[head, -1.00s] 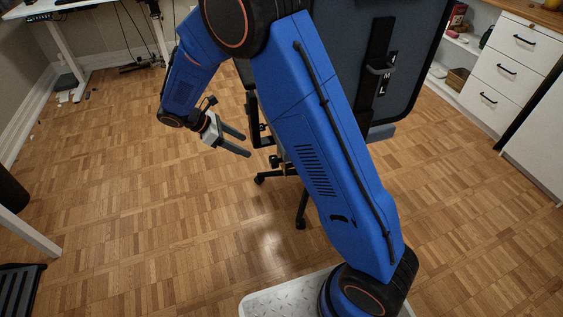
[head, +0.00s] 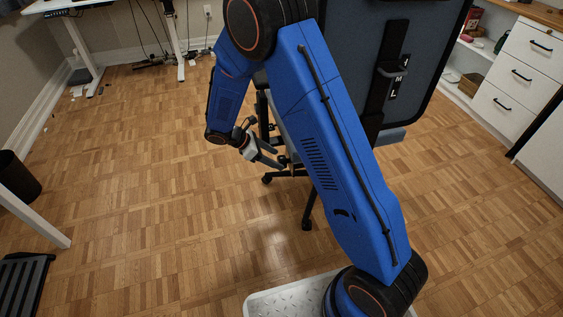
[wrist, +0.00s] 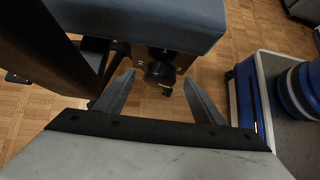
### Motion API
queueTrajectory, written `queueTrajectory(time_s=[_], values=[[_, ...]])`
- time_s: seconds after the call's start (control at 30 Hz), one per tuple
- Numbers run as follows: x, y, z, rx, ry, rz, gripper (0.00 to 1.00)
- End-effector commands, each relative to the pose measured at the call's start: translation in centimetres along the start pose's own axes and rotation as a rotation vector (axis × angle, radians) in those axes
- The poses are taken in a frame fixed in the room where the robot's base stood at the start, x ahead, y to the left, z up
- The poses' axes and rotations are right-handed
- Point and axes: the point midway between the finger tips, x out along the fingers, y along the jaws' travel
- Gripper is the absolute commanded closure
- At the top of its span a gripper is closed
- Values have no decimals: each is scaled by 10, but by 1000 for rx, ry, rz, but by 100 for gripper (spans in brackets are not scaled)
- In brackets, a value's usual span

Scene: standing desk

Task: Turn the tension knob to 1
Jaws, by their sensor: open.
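An office chair with a dark blue-grey backrest (head: 349,60) stands in front of me, its seat (wrist: 140,18) filling the top of the wrist view. A dark round knob (wrist: 159,72), seemingly the tension knob, sits under the seat edge. My gripper (head: 281,158) is beside the chair, below seat height. In the wrist view its two fingers (wrist: 159,80) are spread, with the knob appearing between and beyond their tips. I cannot tell whether they touch it. In the head view the knob is hidden.
A dark armrest post (wrist: 60,45) stands close at left in the wrist view. The backrest carries a slider with letters (head: 393,75). A white desk (head: 70,5) is at back left, white drawers (head: 520,75) at right.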

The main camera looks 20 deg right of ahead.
Motion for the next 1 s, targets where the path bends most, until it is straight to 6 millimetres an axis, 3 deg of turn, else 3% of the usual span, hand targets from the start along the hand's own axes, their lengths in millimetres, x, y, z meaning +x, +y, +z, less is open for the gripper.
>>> queueTrajectory(time_s=[0.1, 0.3, 0.7, 0.87, 1.0], values=[[19, 0, 0, 0, 0, -3, 37], [38, 0, 0, 0, 0, -2, 37], [44, 0, 0, 1, 1, 0, 37], [44, 0, 0, 1, 1, 0, 75], [43, 0, 0, 1, 1, 1, 78]])
